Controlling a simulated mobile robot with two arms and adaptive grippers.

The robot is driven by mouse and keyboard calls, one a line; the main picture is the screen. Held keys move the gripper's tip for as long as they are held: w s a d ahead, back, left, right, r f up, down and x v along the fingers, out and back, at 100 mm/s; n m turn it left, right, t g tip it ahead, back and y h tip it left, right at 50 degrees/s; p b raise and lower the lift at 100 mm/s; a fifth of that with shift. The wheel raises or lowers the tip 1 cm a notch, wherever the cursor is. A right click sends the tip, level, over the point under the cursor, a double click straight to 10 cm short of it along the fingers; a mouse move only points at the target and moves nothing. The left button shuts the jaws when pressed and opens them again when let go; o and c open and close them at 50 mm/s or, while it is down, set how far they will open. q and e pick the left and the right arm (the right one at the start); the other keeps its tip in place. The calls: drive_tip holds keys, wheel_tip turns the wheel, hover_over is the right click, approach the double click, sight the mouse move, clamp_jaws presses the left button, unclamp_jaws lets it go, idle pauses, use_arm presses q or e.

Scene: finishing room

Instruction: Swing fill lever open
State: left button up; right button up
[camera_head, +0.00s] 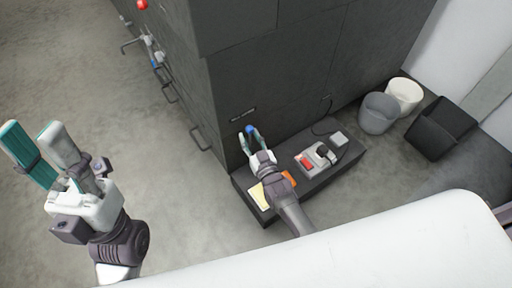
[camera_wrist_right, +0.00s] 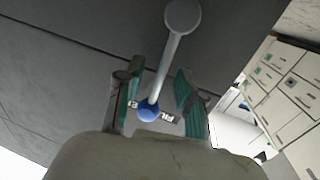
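The fill lever is a grey bar (camera_wrist_right: 164,65) with a round grey pivot and a blue ball at its end (camera_wrist_right: 149,111). It stands out from a dark grey panel, beside a partly hidden label. In the head view the blue ball (camera_head: 250,129) shows at the panel's lower part. My right gripper (camera_wrist_right: 157,98) is open, with the blue ball between its two teal-padded fingers; I cannot see contact with either finger. The right gripper also shows in the head view (camera_head: 251,137). My left gripper (camera_head: 32,142) is open and empty over the floor at the left.
A low dark bench (camera_head: 330,167) below the panel carries a yellow item (camera_head: 259,196), an orange item and small devices. Several handles (camera_head: 201,138) stick out along the left side. Bins (camera_head: 379,113) stand at the right. The floor at left is clear.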

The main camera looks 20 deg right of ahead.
drive_tip(key=s+d, duration=0.1)
drive_tip(key=s, duration=1)
drive_tip(key=shift+s+d, duration=0.15)
drive_tip(key=shift+d, duration=0.2)
